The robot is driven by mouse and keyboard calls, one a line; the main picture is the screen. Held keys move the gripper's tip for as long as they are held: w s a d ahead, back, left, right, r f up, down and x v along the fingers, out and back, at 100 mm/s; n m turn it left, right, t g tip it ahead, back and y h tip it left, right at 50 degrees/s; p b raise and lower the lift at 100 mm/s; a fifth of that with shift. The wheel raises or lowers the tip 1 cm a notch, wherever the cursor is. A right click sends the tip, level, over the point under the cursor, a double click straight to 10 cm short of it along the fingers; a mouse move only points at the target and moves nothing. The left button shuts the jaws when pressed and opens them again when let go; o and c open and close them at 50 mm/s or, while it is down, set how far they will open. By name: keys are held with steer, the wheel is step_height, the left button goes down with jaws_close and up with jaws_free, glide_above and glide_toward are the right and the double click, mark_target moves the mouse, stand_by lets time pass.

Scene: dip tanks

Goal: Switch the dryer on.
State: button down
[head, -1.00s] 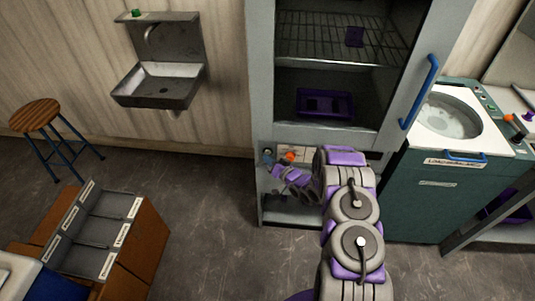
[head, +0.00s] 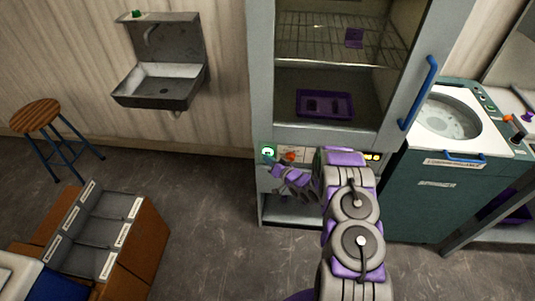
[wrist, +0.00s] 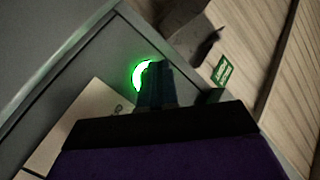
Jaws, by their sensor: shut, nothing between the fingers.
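The dryer (head: 260,80) is a tall grey cabinet with a glass door and a blue handle (head: 420,92). A round button (head: 268,151) on its lower panel glows green; it also shows as a bright green ring in the wrist view (wrist: 139,75). My gripper (head: 268,161) is at the panel just below the button. In the wrist view my gripper's shut fingers (wrist: 156,84) cover part of the glowing button; I cannot tell whether they touch it. An orange knob (head: 290,156) sits right of the button on the panel.
Inside the dryer a purple tray (head: 325,103) lies on the floor and a small purple piece (head: 354,38) on the rack. A green washer-like machine (head: 425,200) stands close on the right. A steel sink (head: 160,85) hangs on the left wall.

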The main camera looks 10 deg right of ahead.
steer(key=shift+s, duration=0.15)
steer(key=shift+s+a+p, duration=0.2)
steer(key=shift+s+a, duration=0.1)
steer(key=shift+s, duration=0.65)
steer(key=shift+s+a+p, duration=0.2)
steer(key=shift+s+a, duration=0.15)
steer(key=shift+s, duration=0.55)
steer(key=shift+s+a+p, duration=0.2)
steer(key=shift+s+a, duration=0.1)
steer(key=shift+s, duration=0.65)
